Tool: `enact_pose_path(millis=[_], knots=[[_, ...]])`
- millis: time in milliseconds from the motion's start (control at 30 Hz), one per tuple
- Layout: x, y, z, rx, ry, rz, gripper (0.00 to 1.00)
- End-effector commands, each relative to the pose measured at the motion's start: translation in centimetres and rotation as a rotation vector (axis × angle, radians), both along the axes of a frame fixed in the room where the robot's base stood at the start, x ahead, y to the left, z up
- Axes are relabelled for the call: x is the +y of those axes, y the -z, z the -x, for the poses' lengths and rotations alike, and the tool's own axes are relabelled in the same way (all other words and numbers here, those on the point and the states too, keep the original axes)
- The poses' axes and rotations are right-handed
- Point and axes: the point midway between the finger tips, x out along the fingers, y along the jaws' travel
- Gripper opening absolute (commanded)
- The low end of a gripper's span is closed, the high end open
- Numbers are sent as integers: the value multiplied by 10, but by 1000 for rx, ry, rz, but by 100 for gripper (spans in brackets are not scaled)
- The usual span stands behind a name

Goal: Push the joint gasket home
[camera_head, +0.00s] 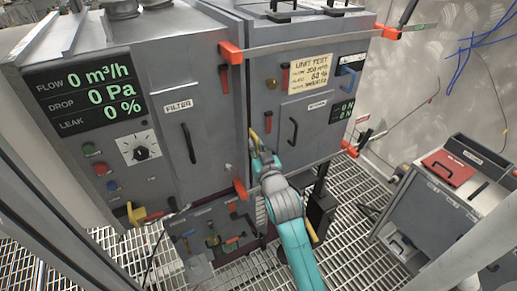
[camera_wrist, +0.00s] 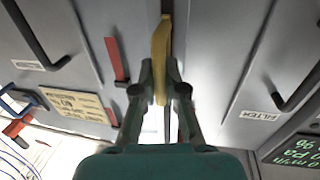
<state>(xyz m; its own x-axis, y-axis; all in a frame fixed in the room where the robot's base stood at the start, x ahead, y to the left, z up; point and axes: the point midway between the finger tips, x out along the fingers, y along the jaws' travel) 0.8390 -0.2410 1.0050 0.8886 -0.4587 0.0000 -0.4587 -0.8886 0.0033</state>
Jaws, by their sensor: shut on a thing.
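My gripper (camera_head: 262,158) is at the joint between the filter cabinet (camera_head: 185,90) and the cabinet to its right (camera_head: 300,110). In the wrist view my gripper (camera_wrist: 163,92) is shut on a long yellow piece (camera_wrist: 161,52). The piece lies along the narrow joint (camera_wrist: 167,12), and its upper end reaches the seam. I cannot tell whether it touches the seam or is a tool or the gasket. It also shows as a small yellow bit (camera_head: 255,139) in the head view. A dark strip shows in the joint, but the gasket is not clearly distinguishable.
Door handles (camera_head: 189,143) stick out on both sides of the joint. A panel with tools (camera_head: 212,240) is below. A grey console with a red box (camera_head: 450,166) stands at right on grating.

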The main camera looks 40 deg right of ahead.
Motion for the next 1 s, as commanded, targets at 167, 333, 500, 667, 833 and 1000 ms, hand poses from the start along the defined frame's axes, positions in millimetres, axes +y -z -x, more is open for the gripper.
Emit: enact_pose_path(millis=[167,333,500,667,833,1000], knots=[[-2,-1,-7,-1,0,0,0],[-2,-1,-8,-2,-1,1,16],[-2,-1,-7,-1,-1,0,37],[-2,0,-7,-1,0,0,37],[1,0,-1,0,-1,0,37],[12,1,19,2,-1,-1,37]])
